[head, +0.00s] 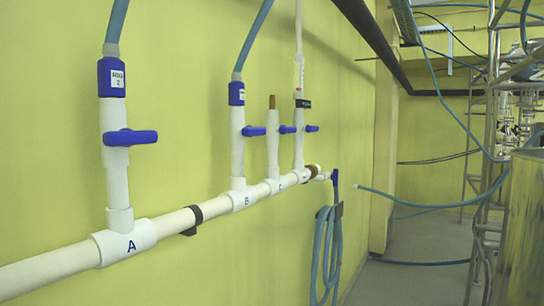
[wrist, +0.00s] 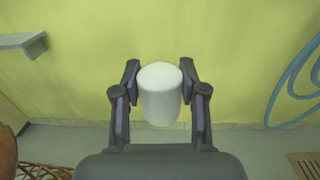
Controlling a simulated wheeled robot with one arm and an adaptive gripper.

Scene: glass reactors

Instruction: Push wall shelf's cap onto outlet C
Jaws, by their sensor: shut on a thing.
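My gripper (wrist: 160,70) is shut on a white, rounded cylindrical cap (wrist: 161,98) in the wrist view, with one dark finger on each side of it. The cap's underside is hidden. My gripper does not show in the head view. Outlet C (head: 272,140) is the third white riser on the wall pipe in the head view. It has a blue valve handle and a brown, bare top end (head: 272,101) with no hose on it. The wrist view does not show outlet C. A grey wall shelf (wrist: 22,42) shows at its upper left, with nothing seen on it.
The white pipe (head: 180,222) runs along the yellow wall. Outlet A (head: 117,180) and outlet B (head: 237,150) carry blue hoses. Another riser (head: 299,135) stands just beyond C. A coiled blue hose (head: 325,255) hangs past the pipe's end. Metal framing (head: 480,200) stands at right.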

